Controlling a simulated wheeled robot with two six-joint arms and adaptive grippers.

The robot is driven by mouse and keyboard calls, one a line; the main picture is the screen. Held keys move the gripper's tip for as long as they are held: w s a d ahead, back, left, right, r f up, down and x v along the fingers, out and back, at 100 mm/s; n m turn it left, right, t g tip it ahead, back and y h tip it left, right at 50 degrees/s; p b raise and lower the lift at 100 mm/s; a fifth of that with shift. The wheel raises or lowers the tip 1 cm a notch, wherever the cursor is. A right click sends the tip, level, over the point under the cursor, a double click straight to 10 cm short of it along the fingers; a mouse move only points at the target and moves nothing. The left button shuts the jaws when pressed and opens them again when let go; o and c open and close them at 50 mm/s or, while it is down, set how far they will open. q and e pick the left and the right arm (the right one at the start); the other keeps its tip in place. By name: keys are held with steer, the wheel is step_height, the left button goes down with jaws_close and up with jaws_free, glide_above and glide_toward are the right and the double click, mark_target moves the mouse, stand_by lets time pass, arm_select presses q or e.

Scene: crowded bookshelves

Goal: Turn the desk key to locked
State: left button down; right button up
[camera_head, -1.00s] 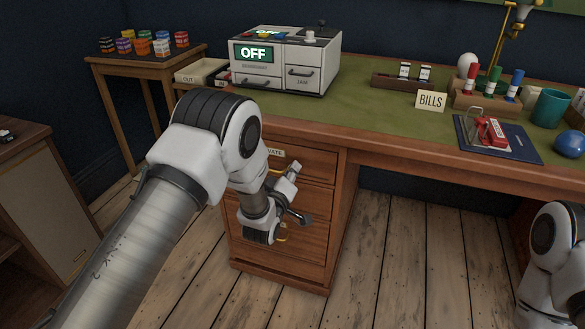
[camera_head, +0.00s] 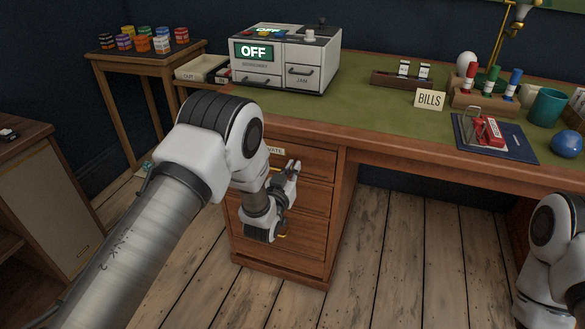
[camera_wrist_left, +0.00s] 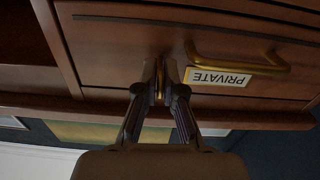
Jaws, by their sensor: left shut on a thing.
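The wooden desk (camera_head: 430,148) has a top drawer (camera_head: 318,162) with a "PRIVATE" label, partly hidden by my left arm in the head view. In the left wrist view the drawer front (camera_wrist_left: 120,45) appears upside down, with a brass handle (camera_wrist_left: 240,62) and the label (camera_wrist_left: 219,78). My left gripper (camera_wrist_left: 161,75) is shut on the small brass key (camera_wrist_left: 159,88) at the drawer front, beside the label. The key shows only as a thin strip between the fingers, so its exact angle is hard to tell. In the head view my left gripper (camera_head: 293,170) is against the drawers.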

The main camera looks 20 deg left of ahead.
arm_select(q)
steer(key=shift+m, duration=0.4)
steer(key=c, duration=1.3)
jaws_free()
steer(key=s, duration=1.2)
steer(key=shift+a, duration=0.2)
steer(key=shift+f, duration=0.15)
